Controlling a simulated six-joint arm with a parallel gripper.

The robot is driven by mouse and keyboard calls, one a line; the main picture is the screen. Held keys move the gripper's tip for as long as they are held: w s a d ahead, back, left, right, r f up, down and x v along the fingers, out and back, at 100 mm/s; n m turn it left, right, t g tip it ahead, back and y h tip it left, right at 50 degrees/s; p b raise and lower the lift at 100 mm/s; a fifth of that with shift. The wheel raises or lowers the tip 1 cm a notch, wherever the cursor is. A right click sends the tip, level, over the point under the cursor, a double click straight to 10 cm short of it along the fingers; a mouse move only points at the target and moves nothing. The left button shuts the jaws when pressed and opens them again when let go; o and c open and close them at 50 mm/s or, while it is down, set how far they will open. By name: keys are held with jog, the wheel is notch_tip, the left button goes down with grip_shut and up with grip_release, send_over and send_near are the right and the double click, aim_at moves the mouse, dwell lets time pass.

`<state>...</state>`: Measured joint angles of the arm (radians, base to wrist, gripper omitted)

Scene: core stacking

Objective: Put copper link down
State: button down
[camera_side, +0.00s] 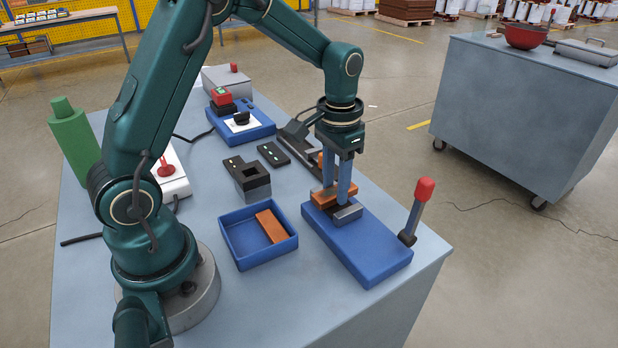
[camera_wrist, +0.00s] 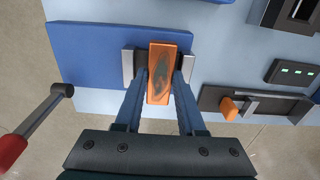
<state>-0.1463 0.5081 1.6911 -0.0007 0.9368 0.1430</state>
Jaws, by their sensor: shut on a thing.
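My gripper (camera_side: 338,190) points down over the blue base plate (camera_side: 370,248) and is shut on a copper link (camera_side: 324,193). In the wrist view the copper link (camera_wrist: 162,85) is an orange bar with a dark oval mark, held between the two blue fingers. A grey metal block (camera_side: 347,214) stands at the near side of the fingers. In the wrist view, grey blocks (camera_wrist: 128,68) flank the link on both sides. The link is low over the plate; whether it touches what is below is hidden.
A blue tray (camera_side: 238,263) to the left holds another copper bar (camera_side: 271,226). A red-knobbed lever (camera_side: 417,210) stands at the plate's right end. Behind the gripper is a black fixture (camera_wrist: 265,107) with an orange piece (camera_wrist: 230,108). A dark slotted block (camera_side: 249,176) stands above the tray.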

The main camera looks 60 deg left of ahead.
jog(key=shift+s+f, duration=0.1)
jog(key=shift+f, duration=0.85)
jog(key=shift+c, duration=2.1)
grip_release()
jog(key=shift+d+r, duration=0.1)
jog(key=shift+r, duration=3.4)
